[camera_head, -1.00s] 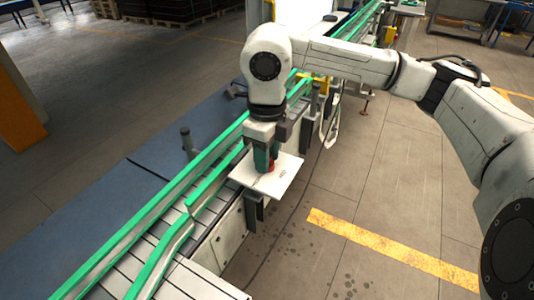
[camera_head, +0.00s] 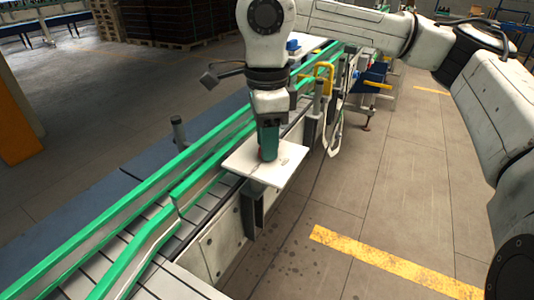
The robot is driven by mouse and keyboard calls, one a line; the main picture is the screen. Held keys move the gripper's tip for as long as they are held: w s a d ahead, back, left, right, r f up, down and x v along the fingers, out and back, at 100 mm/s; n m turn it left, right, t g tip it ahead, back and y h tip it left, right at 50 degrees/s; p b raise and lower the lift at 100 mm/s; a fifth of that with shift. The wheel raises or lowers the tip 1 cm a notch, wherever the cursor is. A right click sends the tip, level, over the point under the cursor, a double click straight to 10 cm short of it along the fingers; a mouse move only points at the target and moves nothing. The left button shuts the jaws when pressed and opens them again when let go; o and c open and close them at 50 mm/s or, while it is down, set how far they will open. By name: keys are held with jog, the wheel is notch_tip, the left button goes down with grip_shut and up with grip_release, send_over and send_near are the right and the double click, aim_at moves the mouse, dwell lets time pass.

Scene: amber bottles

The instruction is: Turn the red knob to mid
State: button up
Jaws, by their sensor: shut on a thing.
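The red knob (camera_head: 261,153) sits on a white panel (camera_head: 243,161) beside the conveyor. Only a sliver of its red side shows. My gripper (camera_head: 267,148) points straight down over the panel and is shut on the knob, with its green finger hiding most of it. Small dark marks show on the panel to the right of the knob, too small to read. The knob's pointer is hidden, so its setting cannot be told.
The conveyor (camera_head: 118,247) with green guide rails runs diagonally on the left. A yellow bracket (camera_head: 323,72) and a post stand behind my gripper. A grey post (camera_head: 179,130) rises left of the rails. The floor at right, with a yellow stripe (camera_head: 385,261), is clear.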

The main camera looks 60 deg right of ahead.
jog(key=n+b, duration=0.2)
jog(key=n, duration=0.2)
jog(key=shift+f+n+b, duration=0.15)
jog(key=shift+n+b, duration=0.15)
jog(key=shift+b, duration=0.05)
jog(key=n+b, duration=0.1)
jog(key=n, duration=0.4)
jog(key=shift+b, duration=0.35)
jog(key=o, duration=1)
jog(key=shift+o, duration=0.2)
jog(key=shift+r, duration=0.25)
notch_tip(320, 180, up, 11)
jog(key=shift+f, duration=0.2)
